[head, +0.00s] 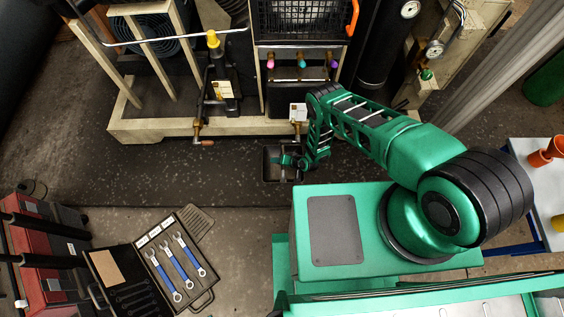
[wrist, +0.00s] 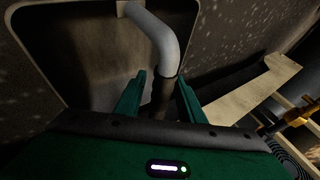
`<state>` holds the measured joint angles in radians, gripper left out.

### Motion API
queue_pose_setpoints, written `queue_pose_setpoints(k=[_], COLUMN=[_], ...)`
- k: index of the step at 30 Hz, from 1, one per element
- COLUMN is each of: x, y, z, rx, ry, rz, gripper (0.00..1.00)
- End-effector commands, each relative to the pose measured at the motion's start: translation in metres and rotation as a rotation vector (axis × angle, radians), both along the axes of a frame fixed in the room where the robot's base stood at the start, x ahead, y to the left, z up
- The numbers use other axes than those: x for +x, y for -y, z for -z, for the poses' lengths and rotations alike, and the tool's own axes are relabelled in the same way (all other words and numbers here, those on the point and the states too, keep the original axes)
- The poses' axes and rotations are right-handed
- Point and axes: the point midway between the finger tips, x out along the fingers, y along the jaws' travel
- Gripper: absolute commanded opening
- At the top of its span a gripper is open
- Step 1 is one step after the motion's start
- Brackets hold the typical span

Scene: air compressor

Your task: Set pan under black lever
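The pan (head: 269,176) is a dark, rounded rectangular tray in front of the compressor frame, partly hidden by my gripper. In the wrist view its pale, worn inside (wrist: 75,50) fills the upper left. A bent handle (wrist: 155,40), grey above and dark below, runs from the pan down between my fingers. My gripper (wrist: 160,78) has its fingers apart, one on each side of the handle, with gaps visible; it also shows at the pan's right side in the head view (head: 302,162). I cannot make out a black lever clearly; a brass valve (head: 298,128) hangs just above the pan.
The beige compressor frame (head: 150,130) stands behind the pan, with another brass valve (head: 197,130) farther left. Dark mat (head: 180,180) is clear left of the pan. An open wrench case (head: 175,262) and red toolbox (head: 45,250) lie at lower left.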

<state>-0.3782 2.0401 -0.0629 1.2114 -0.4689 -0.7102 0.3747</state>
Motion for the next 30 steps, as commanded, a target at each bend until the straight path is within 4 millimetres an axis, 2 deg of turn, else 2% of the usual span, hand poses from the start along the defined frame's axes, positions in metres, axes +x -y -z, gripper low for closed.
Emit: queue_pose_setpoints(k=[8,21,30], x=[-0.005,-0.035,-0.047], y=[0.008,0.046,0.061], z=[-0.012,-0.068,-0.090], rx=[0.000,-0.002,-0.001], ry=[-0.001,-0.001,-0.001], rz=[0.001,0.004,0.003], gripper=[0.35,0.35,0.35])
